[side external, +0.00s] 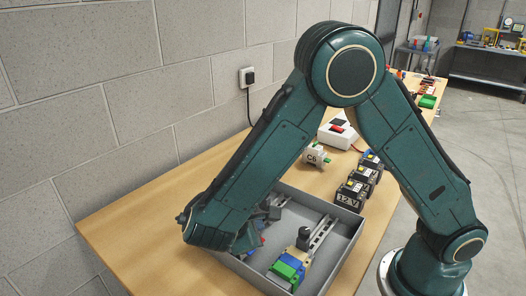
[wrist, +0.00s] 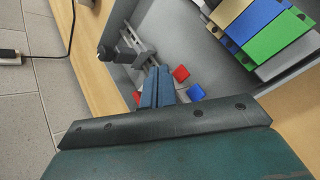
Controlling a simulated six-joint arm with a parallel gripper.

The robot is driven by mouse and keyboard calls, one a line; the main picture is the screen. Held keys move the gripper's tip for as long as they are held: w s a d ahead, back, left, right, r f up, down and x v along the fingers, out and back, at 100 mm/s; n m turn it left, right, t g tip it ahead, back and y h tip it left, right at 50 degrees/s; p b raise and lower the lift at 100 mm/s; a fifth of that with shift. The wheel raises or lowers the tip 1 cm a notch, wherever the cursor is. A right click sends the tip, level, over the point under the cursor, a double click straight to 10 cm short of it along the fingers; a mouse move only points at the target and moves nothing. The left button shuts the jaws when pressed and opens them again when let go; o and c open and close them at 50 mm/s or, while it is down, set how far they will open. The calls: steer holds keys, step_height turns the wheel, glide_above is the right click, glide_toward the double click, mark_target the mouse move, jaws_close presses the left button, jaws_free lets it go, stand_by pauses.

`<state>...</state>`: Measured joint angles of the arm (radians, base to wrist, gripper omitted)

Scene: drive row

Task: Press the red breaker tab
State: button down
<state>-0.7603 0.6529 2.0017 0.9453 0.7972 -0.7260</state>
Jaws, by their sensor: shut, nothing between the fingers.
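In the wrist view a red tab (wrist: 181,74) shows just right of my gripper (wrist: 157,72). A blue tab (wrist: 196,93) is close below it, and another small red piece (wrist: 137,97) shows left of the fingers. Which red piece is the breaker tab I cannot tell for certain. My gripper is shut and empty, its fingers beside the tabs; contact cannot be told. In the side view my gripper is low inside the grey tray (side external: 341,240), at its left end, and the arm hides most of the tabs there.
In the tray, a metal rail (side external: 322,232) carries a black knob (side external: 304,236) and green (side external: 286,270), blue and beige modules. The table's left end is clear.

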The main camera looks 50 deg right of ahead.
steer(key=shift+f, duration=0.8)
steer(key=shift+f, duration=1.1)
stand_by(2.7)
steer(key=shift+w+r, duration=0.1)
steer(key=shift+r, duration=1.1)
steer(key=shift+r, duration=2.5)
